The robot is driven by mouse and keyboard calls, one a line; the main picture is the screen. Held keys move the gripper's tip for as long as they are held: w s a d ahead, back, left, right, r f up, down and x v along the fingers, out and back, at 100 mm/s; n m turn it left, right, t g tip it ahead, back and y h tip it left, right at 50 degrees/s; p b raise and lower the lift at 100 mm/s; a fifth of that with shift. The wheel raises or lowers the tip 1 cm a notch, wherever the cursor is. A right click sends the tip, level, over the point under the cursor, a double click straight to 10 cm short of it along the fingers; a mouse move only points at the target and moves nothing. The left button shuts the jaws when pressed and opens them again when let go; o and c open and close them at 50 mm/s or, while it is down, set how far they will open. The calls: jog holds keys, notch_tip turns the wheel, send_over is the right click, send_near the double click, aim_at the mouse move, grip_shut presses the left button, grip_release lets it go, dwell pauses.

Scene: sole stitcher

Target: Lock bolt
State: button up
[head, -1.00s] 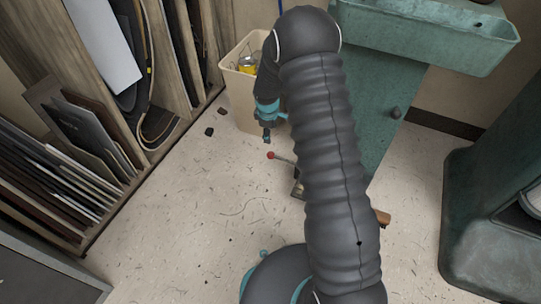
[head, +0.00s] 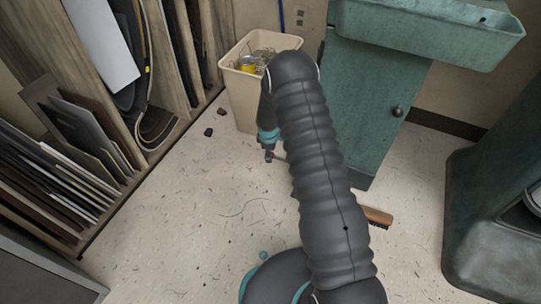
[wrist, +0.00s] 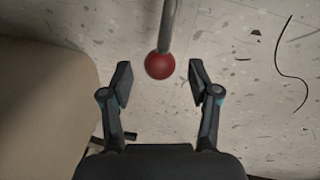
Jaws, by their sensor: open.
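A red ball knob (wrist: 159,65) on the end of a grey rod (wrist: 168,25) shows in the wrist view. It sits between the tips of my open gripper (wrist: 160,82), with a gap to each finger. In the head view my gripper (head: 269,156) points down beside the teal cabinet, and only a sliver of red shows at its right. My arm hides the rod and whatever it joins in that view. I cannot make out a bolt body in either view.
A beige bin (head: 240,100) with scraps stands behind my gripper. A teal cabinet (head: 365,115) stands to the right. A wooden brush (head: 378,216) lies on the floor right of my arm. Racks of sheets (head: 75,130) line the left. Floor at centre left is mostly clear.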

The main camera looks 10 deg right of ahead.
jog(key=shift+w+d+f, duration=0.1)
jog(key=shift+w+f, duration=0.05)
jog(key=shift+f, duration=0.7)
grip_shut()
jog(key=s+d, duration=0.2)
jog(key=d, duration=0.1)
jog(key=s+d, duration=0.2)
jog(key=shift+d, duration=0.15)
grip_release()
jog(key=shift+d, duration=0.2)
jog(key=shift+a, duration=0.1)
jog(key=shift+a, duration=0.1)
